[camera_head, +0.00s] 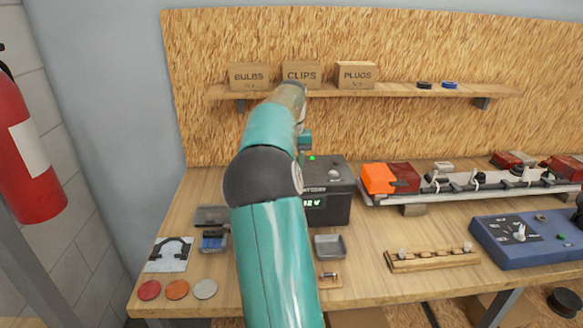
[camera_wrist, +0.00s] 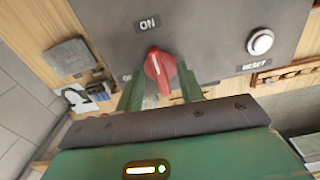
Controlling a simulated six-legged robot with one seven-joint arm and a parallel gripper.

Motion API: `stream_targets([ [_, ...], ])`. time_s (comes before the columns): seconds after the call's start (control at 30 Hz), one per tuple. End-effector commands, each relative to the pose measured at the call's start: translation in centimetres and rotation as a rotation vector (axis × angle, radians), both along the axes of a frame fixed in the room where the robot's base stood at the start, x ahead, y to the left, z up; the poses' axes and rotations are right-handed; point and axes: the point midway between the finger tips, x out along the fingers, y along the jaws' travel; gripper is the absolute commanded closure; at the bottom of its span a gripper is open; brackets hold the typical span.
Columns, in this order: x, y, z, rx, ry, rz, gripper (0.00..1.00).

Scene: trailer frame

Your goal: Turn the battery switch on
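The battery box (camera_head: 328,205) is dark grey and stands on the bench behind my arm. Its front display reads about 12 V, and a small green light (camera_head: 312,158) glows on top. In the wrist view the red switch knob (camera_wrist: 158,66) sits on the grey panel, its white mark pointing up toward the ON label (camera_wrist: 148,23). My gripper (camera_wrist: 160,78) has its two green fingers apart, one on each side of the knob, with small gaps showing. In the head view my arm hides the knob and most of the gripper.
A white RESET button (camera_wrist: 260,42) is right of the knob. A grey tray (camera_head: 330,246), a wooden peg strip (camera_head: 433,260) and a blue control box (camera_head: 530,240) lie on the bench. An orange-red lamp (camera_head: 390,178) is right of the battery box. A shelf (camera_head: 390,90) hangs behind.

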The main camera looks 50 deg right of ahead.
Motion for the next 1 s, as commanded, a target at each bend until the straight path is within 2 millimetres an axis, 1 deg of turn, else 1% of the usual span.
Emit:
stream_targets([
  [0.27,0.0,0.0,0.0,-0.001,0.001,0.001,0.62],
  [0.37,0.0,-0.1,0.4,-0.001,0.000,0.001,0.62],
  [1.0,-0.1,-0.1,5.0,-0.001,0.001,0.001,0.62],
])
